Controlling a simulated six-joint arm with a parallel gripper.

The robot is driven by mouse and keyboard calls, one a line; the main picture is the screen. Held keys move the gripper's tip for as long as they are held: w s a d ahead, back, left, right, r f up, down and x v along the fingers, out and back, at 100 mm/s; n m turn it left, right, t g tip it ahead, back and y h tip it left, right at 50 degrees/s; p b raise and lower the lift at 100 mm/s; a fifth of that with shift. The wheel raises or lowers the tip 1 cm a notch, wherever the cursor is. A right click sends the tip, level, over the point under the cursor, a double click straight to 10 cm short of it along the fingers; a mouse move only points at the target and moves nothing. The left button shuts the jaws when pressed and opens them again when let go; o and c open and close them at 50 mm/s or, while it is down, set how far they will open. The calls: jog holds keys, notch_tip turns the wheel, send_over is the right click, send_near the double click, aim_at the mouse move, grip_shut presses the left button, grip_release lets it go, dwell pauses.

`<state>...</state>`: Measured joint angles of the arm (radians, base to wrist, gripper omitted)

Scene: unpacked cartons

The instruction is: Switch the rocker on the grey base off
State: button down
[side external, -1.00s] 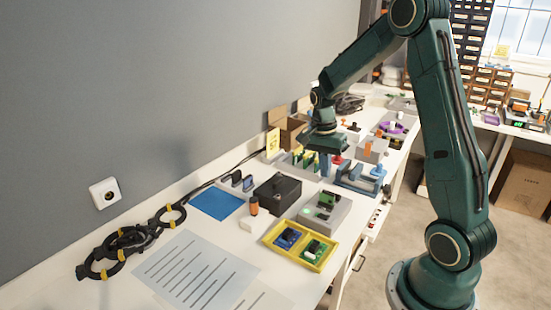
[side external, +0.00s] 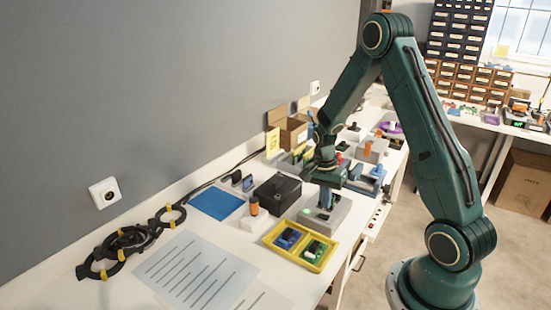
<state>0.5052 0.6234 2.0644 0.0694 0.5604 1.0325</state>
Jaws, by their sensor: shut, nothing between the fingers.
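A grey base (side external: 338,221) stands on the white bench behind the yellow tray. A small green light (side external: 306,211) glows on its left part. My gripper (side external: 325,204) is shut and empty, pointing down over the top of this base. The fingers hide most of what sits on the base, so the rocker and its tilt cannot be made out. I cannot tell whether the fingertips touch it.
A yellow tray (side external: 272,238) with a blue and a green part stands in front. A black box (side external: 277,193) and an orange-capped item (side external: 254,206) are close on the left. A blue-and-grey holder (side external: 370,181) is behind. Papers (side external: 190,270) lie at front left.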

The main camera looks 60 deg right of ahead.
aim_at(326, 217)
jog(key=shift+s+f, duration=0.2)
jog(key=shift+f, duration=1.55)
